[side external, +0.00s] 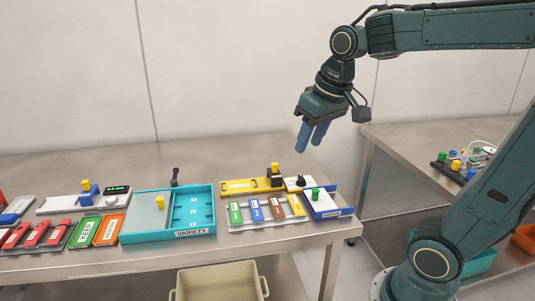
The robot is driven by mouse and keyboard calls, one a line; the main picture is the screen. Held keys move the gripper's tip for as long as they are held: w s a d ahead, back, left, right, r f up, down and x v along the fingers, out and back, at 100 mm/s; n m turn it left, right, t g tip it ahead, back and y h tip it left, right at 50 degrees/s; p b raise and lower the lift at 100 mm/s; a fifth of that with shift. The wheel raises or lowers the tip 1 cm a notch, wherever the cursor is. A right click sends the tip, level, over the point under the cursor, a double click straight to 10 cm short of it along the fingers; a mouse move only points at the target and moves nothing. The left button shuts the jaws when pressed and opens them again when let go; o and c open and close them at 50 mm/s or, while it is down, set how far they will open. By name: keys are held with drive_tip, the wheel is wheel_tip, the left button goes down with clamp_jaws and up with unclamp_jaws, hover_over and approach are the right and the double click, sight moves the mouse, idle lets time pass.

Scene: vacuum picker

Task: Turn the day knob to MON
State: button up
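A small black knob (300,181) stands on a white plate (291,184) near the right end of the steel table; it looks like the day knob, but its lettering and setting are too small to read. My gripper (308,148) hangs in the air above the knob, its two blue fingers pointing down and slightly left. The fingers are apart with a narrow gap and nothing between them. They are clear of the knob and everything on the table.
A blue-edged white box (327,208) with a green knob sits close beside the plate. A yellow tray (240,187) and several coloured cards lie left of it. A teal VARIETY tray (150,237) is further left. A beige bin (219,282) is below the table edge.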

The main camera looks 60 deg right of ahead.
drive_tip(key=w+d+f+m+g, duration=0.1)
drive_tip(key=w+d+m, duration=0.1)
drive_tip(key=w+d, duration=0.4)
drive_tip(key=m+g, duration=0.3)
drive_tip(key=m, duration=0.1)
hover_over(302, 177)
wheel_tip(302, 177, down, 11)
drive_tip(key=shift+w+y, duration=0.1)
drive_tip(key=shift+y, duration=0.3)
drive_tip(key=shift+f, duration=0.1)
wheel_tip(302, 177, down, 14)
drive_tip(key=shift+r, duration=0.25)
clamp_jaws()
